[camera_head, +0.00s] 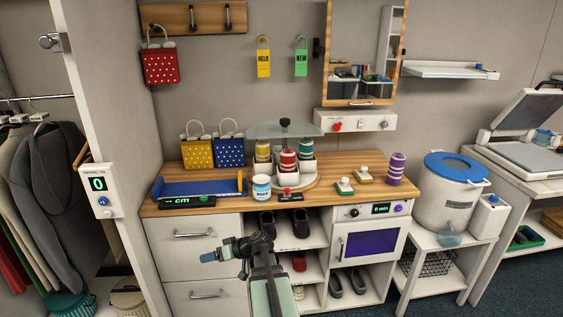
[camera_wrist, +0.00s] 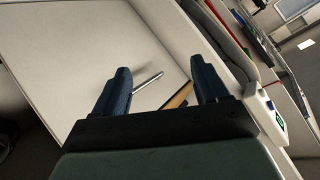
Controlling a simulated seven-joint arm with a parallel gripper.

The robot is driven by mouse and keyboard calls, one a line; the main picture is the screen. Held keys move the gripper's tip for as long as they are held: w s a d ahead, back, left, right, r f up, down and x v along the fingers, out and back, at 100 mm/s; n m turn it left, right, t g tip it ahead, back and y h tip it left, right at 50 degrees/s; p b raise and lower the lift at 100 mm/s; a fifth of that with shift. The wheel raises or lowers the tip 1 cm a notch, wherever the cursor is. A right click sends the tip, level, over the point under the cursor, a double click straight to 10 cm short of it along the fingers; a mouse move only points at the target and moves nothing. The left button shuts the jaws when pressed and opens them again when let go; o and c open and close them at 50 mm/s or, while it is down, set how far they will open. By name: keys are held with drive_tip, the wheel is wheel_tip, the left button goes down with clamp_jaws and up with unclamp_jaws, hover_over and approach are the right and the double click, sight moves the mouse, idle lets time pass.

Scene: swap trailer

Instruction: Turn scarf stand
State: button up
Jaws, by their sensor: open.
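The scarf stand appears to be the round turntable (camera_head: 297,185) on the wooden counter, with a clear top plate (camera_head: 262,131) and a dark knob (camera_head: 285,123). Rolled scarves stand on it: a yellow one (camera_head: 263,152), a red one (camera_head: 288,161) and a teal one (camera_head: 306,150). My gripper (camera_head: 207,257) is in front of the cabinet, below the counter and left of the stand. In the wrist view my gripper (camera_wrist: 164,85) has its two blue fingers apart with nothing between them. The stand is not clearly visible in the wrist view.
On the counter (camera_head: 350,200), a white jar (camera_head: 261,188) stands close before the stand. A blue tray (camera_head: 200,188) is at left, and a purple roll (camera_head: 396,169) at right. A mirror cabinet (camera_head: 361,50) hangs above. Drawers (camera_head: 195,232) are behind my gripper.

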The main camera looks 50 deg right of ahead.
drive_tip(key=s+d+r+t+h, duration=0.2)
drive_tip(key=s+d+r+t, duration=0.2)
drive_tip(key=d+r, duration=1)
drive_tip(key=s+d+r+t+h, duration=0.3)
drive_tip(key=d+r, duration=0.9)
drive_tip(key=r, duration=0.4)
drive_tip(key=n, duration=0.2)
approach(282, 120)
drive_tip(key=w, duration=0.3)
drive_tip(key=w+d, duration=0.1)
drive_tip(key=w, duration=0.7)
drive_tip(key=shift+w+d+f, duration=0.25)
drive_tip(key=shift+d, duration=0.1)
clamp_jaws()
